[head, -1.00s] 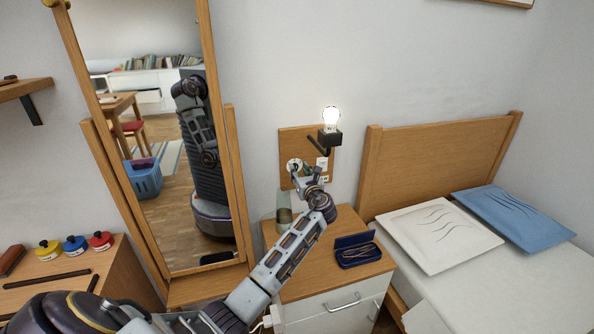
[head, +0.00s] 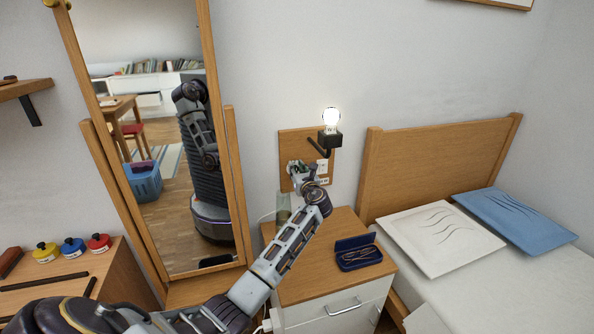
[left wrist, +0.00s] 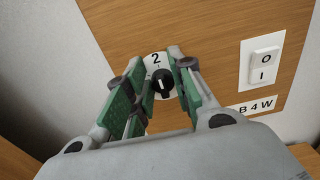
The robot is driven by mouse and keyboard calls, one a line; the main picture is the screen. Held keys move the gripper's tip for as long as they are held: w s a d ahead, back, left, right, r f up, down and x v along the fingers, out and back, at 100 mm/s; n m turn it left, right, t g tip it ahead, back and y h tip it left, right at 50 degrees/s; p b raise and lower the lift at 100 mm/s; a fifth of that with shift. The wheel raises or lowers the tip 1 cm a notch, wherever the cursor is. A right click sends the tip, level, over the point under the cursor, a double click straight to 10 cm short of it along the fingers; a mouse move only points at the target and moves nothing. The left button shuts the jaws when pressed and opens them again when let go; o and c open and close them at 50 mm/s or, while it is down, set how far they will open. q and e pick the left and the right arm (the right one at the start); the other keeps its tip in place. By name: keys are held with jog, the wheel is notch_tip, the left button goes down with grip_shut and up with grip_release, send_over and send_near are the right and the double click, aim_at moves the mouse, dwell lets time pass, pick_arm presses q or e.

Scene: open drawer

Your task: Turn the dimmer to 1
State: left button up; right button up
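The dimmer is a white disc (left wrist: 155,64) with a black knob (left wrist: 163,83) on a wooden wall panel (head: 285,146). A "2" shows at the top of the disc; other marks are hidden or too small to read. My left gripper (head: 299,167) is at the panel and covers most of the dimmer in the head view. In the left wrist view my left gripper (left wrist: 156,82) is open, with its green-padded fingers on either side of the knob. I cannot tell whether they touch it. The bulb (head: 331,117) above the panel is lit. My right gripper is out of view.
A white rocker switch (left wrist: 265,62) and a "B 4 W" label (left wrist: 256,107) are right of the dimmer. Below stands a nightstand (head: 318,288) with a blue case (head: 358,254). A mirror (head: 165,60) stands left and a bed headboard (head: 430,165) right.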

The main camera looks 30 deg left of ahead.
pick_arm(q)
jog(key=shift+n+p, duration=0.3)
jog(key=shift+n, duration=0.2)
grip_shut()
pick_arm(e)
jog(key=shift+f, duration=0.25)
pick_arm(q)
jog(key=n+p, duration=0.1)
jog(key=n, duration=0.1)
jog(key=shift+s+a+n, duration=0.1)
jog(key=shift+s+n, duration=0.05)
jog(key=shift+n, duration=0.25)
jog(key=n, duration=0.2)
jog(key=n+b, duration=0.1)
jog(key=n, duration=0.5)
jog(key=shift+s+a+f, duration=0.2)
jog(key=shift+s+f, duration=0.05)
jog(key=shift+f, duration=0.1)
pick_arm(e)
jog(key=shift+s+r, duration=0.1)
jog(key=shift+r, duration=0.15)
pick_arm(q)
jog(key=o, duration=0.7)
grip_release()
jog(key=shift+s+d, duration=0.1)
jog(key=shift+d, duration=0.05)
jog(key=shift+v, duration=5.85)
